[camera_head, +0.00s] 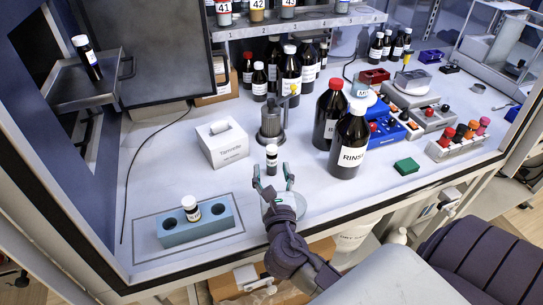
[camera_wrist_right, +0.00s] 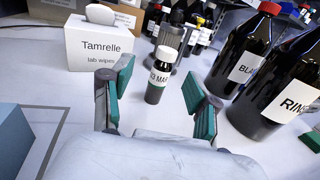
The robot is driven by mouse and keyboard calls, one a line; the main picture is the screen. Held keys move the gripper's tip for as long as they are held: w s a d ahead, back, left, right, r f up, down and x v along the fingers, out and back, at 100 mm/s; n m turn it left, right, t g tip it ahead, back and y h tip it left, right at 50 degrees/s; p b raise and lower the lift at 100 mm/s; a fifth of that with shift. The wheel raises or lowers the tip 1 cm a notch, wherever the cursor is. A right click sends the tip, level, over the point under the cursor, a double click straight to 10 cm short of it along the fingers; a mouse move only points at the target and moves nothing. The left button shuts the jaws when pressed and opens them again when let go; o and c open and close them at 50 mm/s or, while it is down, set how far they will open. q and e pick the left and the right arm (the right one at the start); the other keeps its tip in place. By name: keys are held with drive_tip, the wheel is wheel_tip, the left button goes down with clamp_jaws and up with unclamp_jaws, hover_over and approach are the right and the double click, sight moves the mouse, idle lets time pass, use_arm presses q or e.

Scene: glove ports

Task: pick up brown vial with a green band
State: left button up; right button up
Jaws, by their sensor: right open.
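A small dark brown vial (camera_head: 271,158) with a white label stands upright on the white worktop. My right gripper (camera_head: 273,174) is open and empty, reaching in from the front. In the wrist view, its teal-padded fingers (camera_wrist_right: 150,98) stand apart, with the vial beyond and between their tips. I see no contact. My left gripper is not in view.
A Tamrelle wipes box (camera_head: 222,143) stands left of the vial, a metal cylinder (camera_head: 270,125) behind, and a large RINSE bottle (camera_head: 349,142) to the right. A blue rack (camera_head: 168,236) holds another vial (camera_head: 190,207). Another vial (camera_head: 87,58) stands on the left shelf.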

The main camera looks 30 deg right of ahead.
sight(273, 154)
drive_tip(key=shift+x, duration=0.8)
drive_tip(key=shift+w+d, duration=0.2)
drive_tip(key=shift+w, duration=0.1)
drive_tip(key=shift+w+d+r+p, duration=0.25)
drive_tip(key=shift+w+d+p, duration=0.15)
drive_tip(key=shift+w+p, duration=0.05)
drive_tip(key=shift+w+d+r+p, duration=0.2)
drive_tip(key=shift+w+d+p, duration=0.2)
drive_tip(key=shift+w+d, duration=0.05)
drive_tip(key=shift+x, duration=1.2)
drive_tip(key=shift+w+d+f, duration=0.15)
drive_tip(key=shift+d+f, duration=0.05)
drive_tip(key=shift+f, duration=0.05)
drive_tip(key=shift+a, duration=0.1)
drive_tip(key=shift+c, duration=0.5)
drive_tip(key=c, duration=1)
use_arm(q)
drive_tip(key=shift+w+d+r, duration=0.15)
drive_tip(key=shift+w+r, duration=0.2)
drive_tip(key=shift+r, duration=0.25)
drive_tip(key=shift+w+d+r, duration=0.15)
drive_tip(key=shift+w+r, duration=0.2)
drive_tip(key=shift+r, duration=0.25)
use_arm(e)
drive_tip(key=shift+o, duration=0.2)
